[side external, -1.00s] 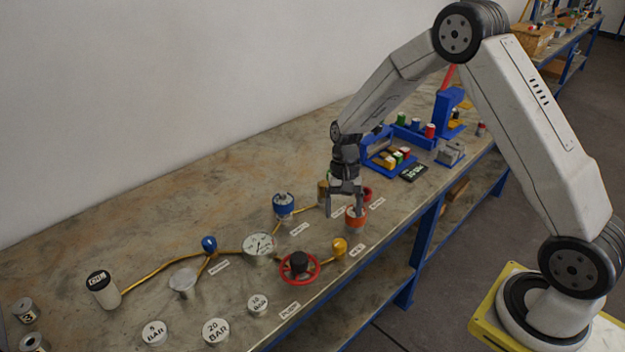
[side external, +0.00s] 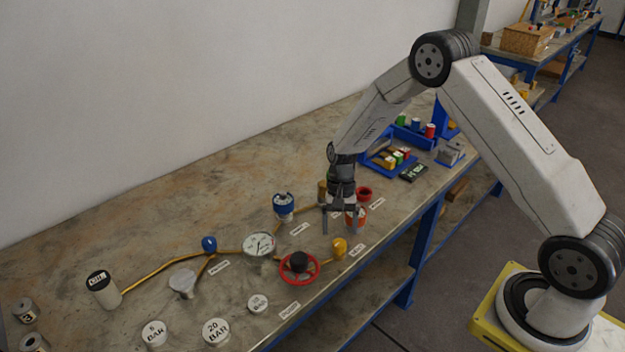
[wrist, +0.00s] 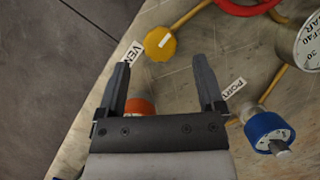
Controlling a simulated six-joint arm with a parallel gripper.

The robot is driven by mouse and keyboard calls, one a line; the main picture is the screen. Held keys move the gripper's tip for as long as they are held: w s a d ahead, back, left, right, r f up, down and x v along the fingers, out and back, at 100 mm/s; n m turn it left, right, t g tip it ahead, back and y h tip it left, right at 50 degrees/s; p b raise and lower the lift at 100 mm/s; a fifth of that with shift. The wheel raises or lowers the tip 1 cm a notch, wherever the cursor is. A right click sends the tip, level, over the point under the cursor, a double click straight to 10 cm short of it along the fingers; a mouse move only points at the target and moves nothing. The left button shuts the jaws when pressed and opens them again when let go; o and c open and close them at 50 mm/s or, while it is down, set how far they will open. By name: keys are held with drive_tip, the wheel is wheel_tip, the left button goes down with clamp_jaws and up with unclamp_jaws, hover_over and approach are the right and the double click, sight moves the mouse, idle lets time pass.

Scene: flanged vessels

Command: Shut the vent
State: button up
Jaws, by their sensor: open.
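The vent is a yellow knob (side external: 340,246) on a brass-coloured pipe, near the bench's front edge. In the wrist view, the yellow knob (wrist: 160,43) lies just beyond the fingertips, between their lines, with a partly hidden label starting "VEN" (wrist: 133,54) beside it. My gripper (side external: 340,226) points down above the bench, behind the knob and apart from it. It is open and empty; both fingers of my gripper (wrist: 161,62) show in the wrist view. Whether the vent is open or shut cannot be told.
An orange-topped vessel (side external: 361,216) stands close to my gripper, partly hidden by it. A red handwheel (side external: 314,277), a gauge (side external: 259,245), a blue-topped vessel (side external: 284,205) and a blue knob (side external: 209,243) stand around. Round weights lie at front left.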

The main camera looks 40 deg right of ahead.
sight(339, 241)
drive_tip(key=shift+x, duration=2.05)
clamp_jaws()
